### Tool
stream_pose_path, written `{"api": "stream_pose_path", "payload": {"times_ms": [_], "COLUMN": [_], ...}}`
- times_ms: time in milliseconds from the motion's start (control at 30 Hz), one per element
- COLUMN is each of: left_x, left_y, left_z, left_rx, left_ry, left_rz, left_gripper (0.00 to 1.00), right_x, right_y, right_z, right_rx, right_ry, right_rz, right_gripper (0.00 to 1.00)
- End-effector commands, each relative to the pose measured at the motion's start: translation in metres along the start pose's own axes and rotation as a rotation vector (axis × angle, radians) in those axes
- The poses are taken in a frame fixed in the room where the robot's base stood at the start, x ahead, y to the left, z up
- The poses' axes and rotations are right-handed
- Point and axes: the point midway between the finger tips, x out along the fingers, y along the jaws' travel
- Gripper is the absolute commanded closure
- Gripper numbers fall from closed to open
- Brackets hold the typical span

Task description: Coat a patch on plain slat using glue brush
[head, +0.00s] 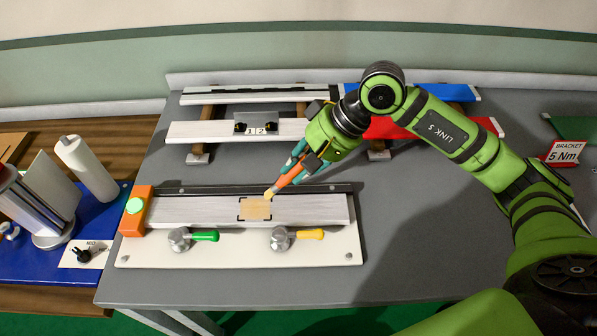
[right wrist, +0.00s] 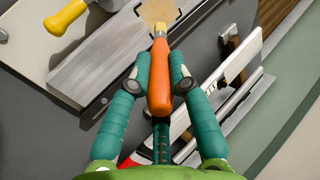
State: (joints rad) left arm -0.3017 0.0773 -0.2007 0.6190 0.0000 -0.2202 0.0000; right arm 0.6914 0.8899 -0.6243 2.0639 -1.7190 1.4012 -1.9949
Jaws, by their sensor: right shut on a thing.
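The plain slat (head: 190,211) lies flat in a white fixture against a dark back rail. A marked patch (head: 256,208) with black corner marks sits on its right half and looks tan; it also shows at the top of the right wrist view (right wrist: 158,10). My right gripper (head: 298,170) is shut on the orange handle of the glue brush (right wrist: 159,80). The brush points down and left, its tip at the patch's upper right corner; I cannot tell whether it touches. My left gripper is not in view.
The fixture (head: 135,258) has a green-handled clamp (head: 204,236) and a yellow-handled clamp (head: 310,234) in front of the slat. An orange block with a green button (head: 135,208) stands at its left end. Behind, a rack holds white, blue and red slats (head: 395,129). The grey table (head: 420,230) is clear at right.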

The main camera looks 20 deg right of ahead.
Motion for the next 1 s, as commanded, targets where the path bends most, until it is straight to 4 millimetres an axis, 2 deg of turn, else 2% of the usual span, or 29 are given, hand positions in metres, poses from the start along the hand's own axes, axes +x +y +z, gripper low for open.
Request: {"api": "stream_pose_path", "payload": {"times_ms": [200, 500, 1000], "left_x": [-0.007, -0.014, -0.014], "left_y": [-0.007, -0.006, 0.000], "left_z": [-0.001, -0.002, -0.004], "left_rx": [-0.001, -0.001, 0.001], "left_ry": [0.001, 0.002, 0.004], "left_rz": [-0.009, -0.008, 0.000], "left_gripper": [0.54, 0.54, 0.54], "right_x": [-0.020, -0.042, -0.043], "right_y": [-0.011, -0.023, -0.023], "right_z": [-0.002, -0.002, -0.001], "right_rx": [0.005, 0.012, 0.014], "right_ry": [0.008, 0.013, 0.012], "right_rz": [0.000, -0.001, 0.000], "right_gripper": [1.00, 1.00, 1.00]}}
